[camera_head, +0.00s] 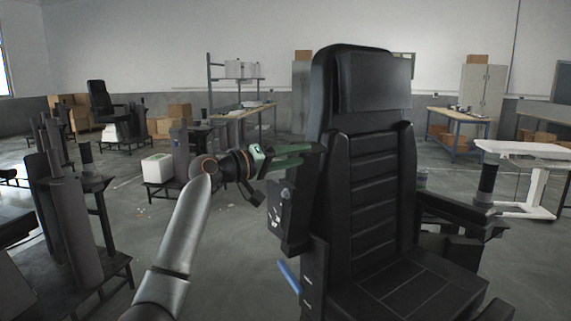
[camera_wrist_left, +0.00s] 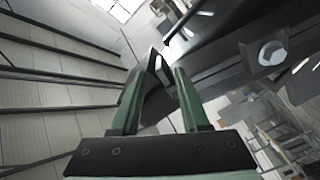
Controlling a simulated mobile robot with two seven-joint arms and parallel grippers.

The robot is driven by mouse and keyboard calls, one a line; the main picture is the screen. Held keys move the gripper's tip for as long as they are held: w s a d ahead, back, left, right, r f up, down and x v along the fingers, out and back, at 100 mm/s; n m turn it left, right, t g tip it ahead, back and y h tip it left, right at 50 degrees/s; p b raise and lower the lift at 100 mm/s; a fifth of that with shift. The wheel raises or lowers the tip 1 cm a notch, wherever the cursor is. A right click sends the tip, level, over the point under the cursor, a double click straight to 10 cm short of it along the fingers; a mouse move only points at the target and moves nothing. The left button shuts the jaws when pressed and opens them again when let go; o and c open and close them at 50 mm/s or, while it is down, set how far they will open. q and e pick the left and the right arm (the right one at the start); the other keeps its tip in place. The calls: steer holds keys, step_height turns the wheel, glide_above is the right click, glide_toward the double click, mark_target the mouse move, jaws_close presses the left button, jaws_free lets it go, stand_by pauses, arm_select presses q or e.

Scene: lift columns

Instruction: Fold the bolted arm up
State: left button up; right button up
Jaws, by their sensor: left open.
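A black seat (camera_head: 365,180) with a tall ribbed backrest stands right of centre in the head view. At its left side is a dark arm part (camera_head: 287,215) with a round bolt-like knob (camera_head: 284,192). My left gripper (camera_head: 303,153) has green fingers and is beside the backrest's left edge, above that part. In the left wrist view its fingers (camera_wrist_left: 158,85) are spread, with the end of a dark piece showing between them; I cannot tell whether they touch it. A dark bar with a pale bolt head (camera_wrist_left: 271,53) shows at upper right. My right gripper is not visible.
The seat's other armrest (camera_head: 450,211) juts out at right, with a dark cylinder (camera_head: 487,184) near its end. A white-topped table (camera_head: 525,149) stands beyond. Dark stands (camera_head: 70,210) crowd the left. The floor (camera_head: 235,250) left of the seat is clear.

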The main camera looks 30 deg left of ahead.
arm_select(q)
steer(key=shift+v, duration=1.45)
steer(key=shift+d, duration=0.1)
